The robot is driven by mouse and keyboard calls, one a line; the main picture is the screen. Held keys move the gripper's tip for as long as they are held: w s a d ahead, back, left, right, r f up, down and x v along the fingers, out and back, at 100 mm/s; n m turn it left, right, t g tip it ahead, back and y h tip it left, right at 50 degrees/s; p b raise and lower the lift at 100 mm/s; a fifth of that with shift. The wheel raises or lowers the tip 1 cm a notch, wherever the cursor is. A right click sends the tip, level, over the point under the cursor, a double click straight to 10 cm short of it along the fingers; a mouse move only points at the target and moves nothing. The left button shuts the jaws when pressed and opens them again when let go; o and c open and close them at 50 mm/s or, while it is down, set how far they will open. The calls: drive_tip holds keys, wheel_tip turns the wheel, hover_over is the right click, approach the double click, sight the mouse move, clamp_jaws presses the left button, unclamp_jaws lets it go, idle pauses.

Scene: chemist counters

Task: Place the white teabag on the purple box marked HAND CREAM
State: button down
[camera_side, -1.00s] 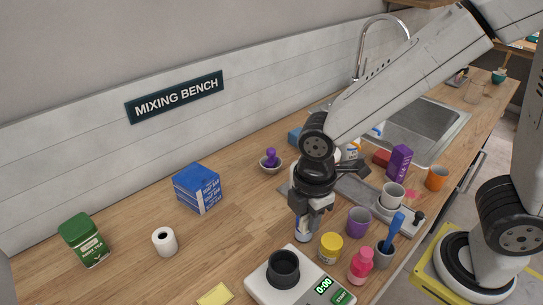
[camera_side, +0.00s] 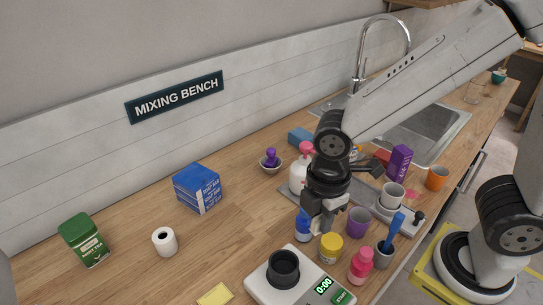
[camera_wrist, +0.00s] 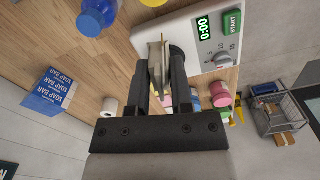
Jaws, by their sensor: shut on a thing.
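My gripper (camera_side: 318,226) hangs above the counter, just behind the yellow jar. In the wrist view my gripper (camera_wrist: 160,78) is shut on a thin pale piece seen nearly edge-on, which looks like the white teabag (camera_wrist: 157,50). In the side view I cannot make the teabag out clearly at the fingertips. The purple box (camera_side: 400,159) stands upright at the right, near the sink, beyond the grey tray. Its lettering is too small to read. My gripper is left of the box and well apart from it.
A yellow jar (camera_side: 331,247), blue-capped bottle (camera_side: 303,227), purple cup (camera_side: 358,221) and pump bottle (camera_side: 298,176) stand close around my gripper. A white mug (camera_side: 392,195) stands before the purple box.

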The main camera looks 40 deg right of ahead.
wheel_tip(320, 180, up, 12)
drive_tip(key=w+d+m, duration=0.5)
drive_tip(key=d, duration=0.5)
drive_tip(key=m, duration=1)
hover_over(404, 149)
wheel_tip(404, 149, down, 5)
drive_tip(key=shift+a+f, duration=0.1)
drive_tip(key=shift+f, duration=0.05)
drive_tip(key=shift+f, duration=0.15)
drive_tip(key=shift+f, duration=3.85)
